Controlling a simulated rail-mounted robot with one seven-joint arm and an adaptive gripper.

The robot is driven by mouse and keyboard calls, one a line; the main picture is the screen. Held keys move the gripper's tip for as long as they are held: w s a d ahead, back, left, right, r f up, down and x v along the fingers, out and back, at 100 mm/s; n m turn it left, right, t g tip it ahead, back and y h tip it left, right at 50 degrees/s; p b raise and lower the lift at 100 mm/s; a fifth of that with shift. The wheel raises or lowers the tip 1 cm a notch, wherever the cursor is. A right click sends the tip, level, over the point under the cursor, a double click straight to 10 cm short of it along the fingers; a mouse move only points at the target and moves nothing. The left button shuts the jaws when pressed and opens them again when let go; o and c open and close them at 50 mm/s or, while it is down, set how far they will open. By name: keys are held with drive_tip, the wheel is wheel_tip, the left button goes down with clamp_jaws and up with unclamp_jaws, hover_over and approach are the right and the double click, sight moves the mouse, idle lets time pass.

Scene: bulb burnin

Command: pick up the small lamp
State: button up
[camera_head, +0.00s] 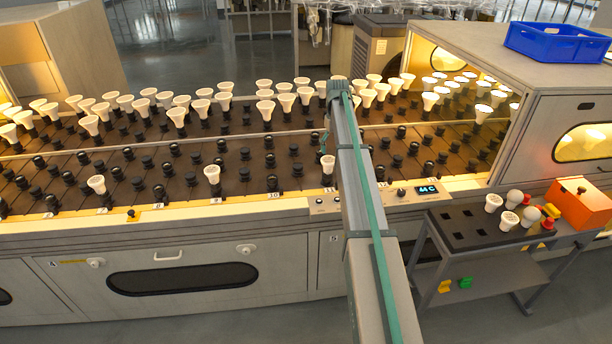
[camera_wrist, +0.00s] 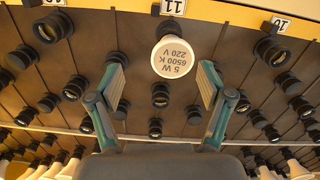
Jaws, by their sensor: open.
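A small white lamp (camera_wrist: 174,60) stands in the front row of sockets at the label 11; its round face reads 5 W, 6500 K, 220 V. It also shows in the head view (camera_head: 327,164), just left of my arm. My gripper (camera_wrist: 162,68) is open and empty above the rack. In the wrist view its two teal fingers are spread, with the lamp's face near the tips, between their lines and closer to the right one. No contact shows. In the head view my arm hides most of the gripper.
Other lamps stand at the front row (camera_head: 212,174) and left (camera_head: 96,184), with several more in the back rows. Empty black sockets (camera_wrist: 160,95) surround the lamp. A cart (camera_head: 470,235) at right holds lamps and an orange box (camera_head: 578,205); a blue crate (camera_head: 556,43) sits above.

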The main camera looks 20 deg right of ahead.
sight(328, 159)
drive_tip(key=shift+w+a+r, duration=0.4)
drive_tip(key=shift+w+a, duration=0.2)
drive_tip(key=shift+w, duration=0.1)
drive_tip(key=shift+w+a, duration=0.15)
drive_tip(key=shift+a, duration=0.1)
drive_tip(key=shift+d+f+p, duration=0.1)
drive_tip(key=shift+f+p, duration=0.95)
drive_tip(key=shift+f, duration=4.15)
drive_tip(key=c, duration=1.2)
drive_tip(key=shift+o, duration=0.2)
